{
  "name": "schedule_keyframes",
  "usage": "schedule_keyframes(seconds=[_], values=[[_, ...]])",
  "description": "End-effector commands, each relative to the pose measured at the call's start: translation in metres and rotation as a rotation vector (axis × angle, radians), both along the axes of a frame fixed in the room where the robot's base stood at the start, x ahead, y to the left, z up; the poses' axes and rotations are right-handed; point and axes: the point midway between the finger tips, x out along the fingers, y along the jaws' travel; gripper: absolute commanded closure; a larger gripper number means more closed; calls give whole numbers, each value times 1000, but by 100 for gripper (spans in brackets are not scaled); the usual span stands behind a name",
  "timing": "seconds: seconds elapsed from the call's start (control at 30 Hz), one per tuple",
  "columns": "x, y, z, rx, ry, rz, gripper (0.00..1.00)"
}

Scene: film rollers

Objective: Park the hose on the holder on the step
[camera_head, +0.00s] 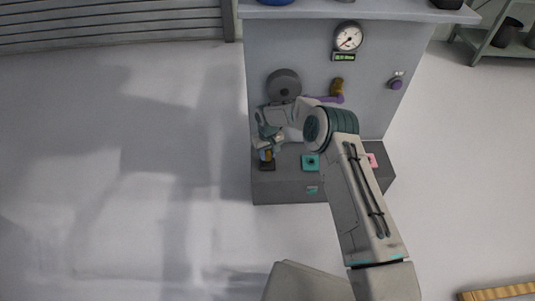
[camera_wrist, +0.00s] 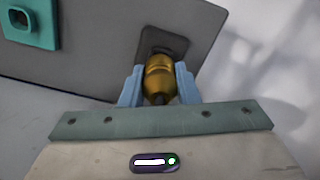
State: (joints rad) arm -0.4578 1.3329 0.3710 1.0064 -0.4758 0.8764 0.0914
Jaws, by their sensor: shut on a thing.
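My gripper (camera_head: 267,142) is low over the left end of the dark grey step (camera_head: 292,190). In the wrist view its two blue-grey fingers (camera_wrist: 160,86) are shut on a brass fitting (camera_wrist: 160,72), seemingly the hose end. The fitting also shows as a small orange-gold patch in the head view (camera_head: 267,155). It stands at a black square holder (camera_wrist: 176,41) on the step, also seen in the head view (camera_head: 267,166). I cannot tell whether the fitting is seated in it or just above. No length of hose is clearly visible.
A teal square socket (camera_head: 310,161) and a pink one (camera_head: 372,160) are on the step. The grey panel behind carries a round grey disc (camera_head: 283,83), a gauge (camera_head: 348,37), a brass valve with purple handle (camera_head: 337,86) and a purple knob (camera_head: 395,84). Floor at left is clear.

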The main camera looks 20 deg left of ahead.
Motion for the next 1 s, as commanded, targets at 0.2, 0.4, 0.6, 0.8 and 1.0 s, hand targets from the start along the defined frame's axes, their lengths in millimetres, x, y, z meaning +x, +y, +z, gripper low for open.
schedule_keyframes(seconds=[0.2,0.4,0.6,0.8,1.0], values=[[0,0,-2,0,0,0,99],[0,0,-6,0,0,0,99],[0,0,-10,0,0,0,99],[0,0,-12,0,0,-1,61],[0,0,-12,0,0,-1,46]])
